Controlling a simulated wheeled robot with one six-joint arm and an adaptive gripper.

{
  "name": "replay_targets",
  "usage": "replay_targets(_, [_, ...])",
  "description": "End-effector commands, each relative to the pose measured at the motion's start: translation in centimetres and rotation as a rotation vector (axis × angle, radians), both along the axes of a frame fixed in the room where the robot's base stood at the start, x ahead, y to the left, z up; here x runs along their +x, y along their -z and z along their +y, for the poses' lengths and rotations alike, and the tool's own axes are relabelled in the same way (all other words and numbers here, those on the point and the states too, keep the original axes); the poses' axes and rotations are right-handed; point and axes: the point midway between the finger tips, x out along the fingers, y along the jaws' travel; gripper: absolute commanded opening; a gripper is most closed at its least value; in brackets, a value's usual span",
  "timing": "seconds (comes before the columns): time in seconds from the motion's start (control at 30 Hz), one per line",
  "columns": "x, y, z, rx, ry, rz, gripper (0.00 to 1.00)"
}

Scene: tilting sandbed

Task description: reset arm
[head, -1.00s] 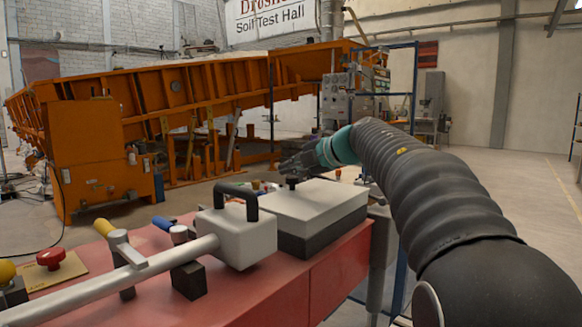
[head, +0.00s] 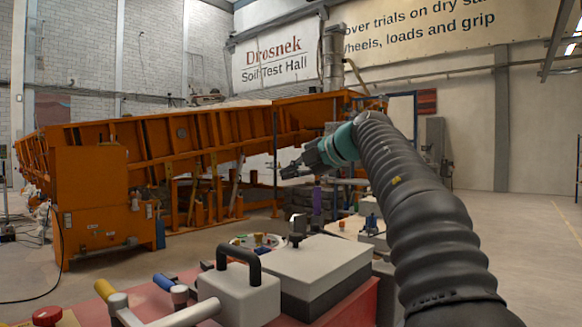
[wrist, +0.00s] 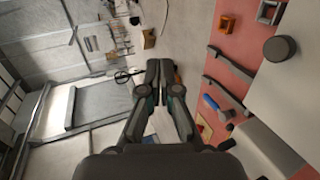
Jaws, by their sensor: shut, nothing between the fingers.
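My gripper (head: 291,171) is at the end of my black ribbed arm, which reaches up from the lower right in the head view. It hangs in the air above and beyond the grey box with the dark base (head: 305,266). In the wrist view my gripper (wrist: 159,66) points away from the camera, its fingers together and holding nothing. The red bench top (wrist: 243,60) lies to its right there. The fingers touch nothing that I can see.
A white box with a black handle (head: 238,289), a red knob (head: 46,315) and yellow and blue handles stand on the red bench. The large orange sandbed (head: 98,206) fills the back left. Open floor (head: 520,225) lies at the right.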

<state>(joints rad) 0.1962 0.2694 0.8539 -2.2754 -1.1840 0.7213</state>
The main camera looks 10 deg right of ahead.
Motion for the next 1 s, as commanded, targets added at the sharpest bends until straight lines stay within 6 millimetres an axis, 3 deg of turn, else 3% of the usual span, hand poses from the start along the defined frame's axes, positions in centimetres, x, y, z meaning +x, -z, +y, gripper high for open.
replay_targets(0.43, [-0.2,-1.8,0.3,0.012,-0.001,-0.009,0.00])
replay_targets(0.53, [-0.7,-3.2,1.2,0.072,-0.004,-0.055,0.00])
replay_targets(0.7, [-2.7,-8.0,3.1,0.311,0.037,-0.206,0.00])
replay_targets(0.8, [-4.2,-10.2,2.6,0.481,0.115,-0.281,0.00])
replay_targets(0.9, [-5.7,-11.1,1.1,0.643,0.228,-0.323,0.00])
replay_targets(1.0, [-7.4,-10.3,-1.2,0.792,0.372,-0.329,0.00])
